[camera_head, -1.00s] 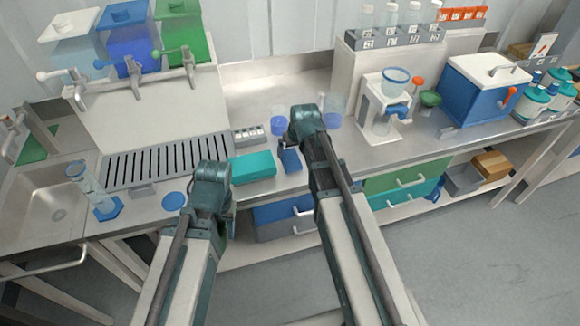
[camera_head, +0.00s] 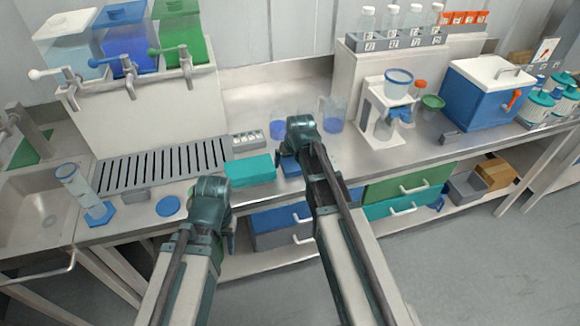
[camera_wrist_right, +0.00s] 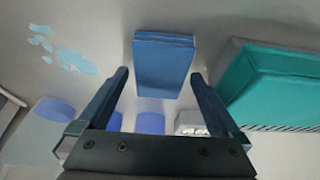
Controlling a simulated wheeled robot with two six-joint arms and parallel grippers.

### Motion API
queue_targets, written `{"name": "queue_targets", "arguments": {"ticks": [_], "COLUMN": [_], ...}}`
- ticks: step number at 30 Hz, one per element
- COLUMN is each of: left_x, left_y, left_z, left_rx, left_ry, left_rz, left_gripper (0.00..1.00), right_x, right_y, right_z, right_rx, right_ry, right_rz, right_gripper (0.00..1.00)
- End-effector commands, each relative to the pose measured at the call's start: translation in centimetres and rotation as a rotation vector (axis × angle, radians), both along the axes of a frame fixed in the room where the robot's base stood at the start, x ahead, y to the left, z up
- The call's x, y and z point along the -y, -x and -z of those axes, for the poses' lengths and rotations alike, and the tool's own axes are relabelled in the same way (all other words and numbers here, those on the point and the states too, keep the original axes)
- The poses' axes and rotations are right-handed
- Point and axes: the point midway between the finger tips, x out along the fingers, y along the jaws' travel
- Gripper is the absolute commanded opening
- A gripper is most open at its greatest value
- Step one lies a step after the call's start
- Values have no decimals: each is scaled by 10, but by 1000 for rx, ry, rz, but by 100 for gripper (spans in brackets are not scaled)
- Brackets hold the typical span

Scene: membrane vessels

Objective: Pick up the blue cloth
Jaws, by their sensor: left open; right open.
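The blue cloth (camera_wrist_right: 163,65) is a folded rectangular pad lying flat on the metal counter in the right wrist view. In the head view only a part of it (camera_head: 291,168) shows beside my right wrist. My right gripper (camera_wrist_right: 159,77) is open, with its fingertips on either side of the cloth's near part; I cannot tell its height above the counter. In the head view my right gripper's fingers are mostly hidden by the wrist. My left gripper (camera_head: 213,197) is open and empty over the counter's front edge, its fingers mostly hidden.
A teal box (camera_head: 250,171) lies close beside the cloth. Light-blue spill patches (camera_wrist_right: 70,57) are on the counter on the other side. Beakers (camera_head: 333,115) stand behind my right gripper. A blue disc (camera_head: 168,206) and a cylinder (camera_head: 82,190) stand at left.

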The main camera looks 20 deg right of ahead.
Motion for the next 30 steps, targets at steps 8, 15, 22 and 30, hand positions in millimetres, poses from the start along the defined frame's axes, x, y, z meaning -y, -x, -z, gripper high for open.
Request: {"name": "queue_targets", "arguments": {"ticks": [8,15,22,30], "left_x": [0,0,0,0], "left_y": [0,0,0,0], "left_z": [2,5,4,4], "left_rx": [0,0,0,0], "left_ry": [0,0,0,0], "left_rz": [0,0,0,0], "left_gripper": [47,47,47,47], "right_x": [0,0,0,0], "right_y": [0,0,0,0], "right_z": [1,5,4,4], "right_rx": [0,0,0,0], "right_ry": [0,0,0,0], "right_rz": [0,0,0,0], "right_gripper": [100,100,66,23]}}
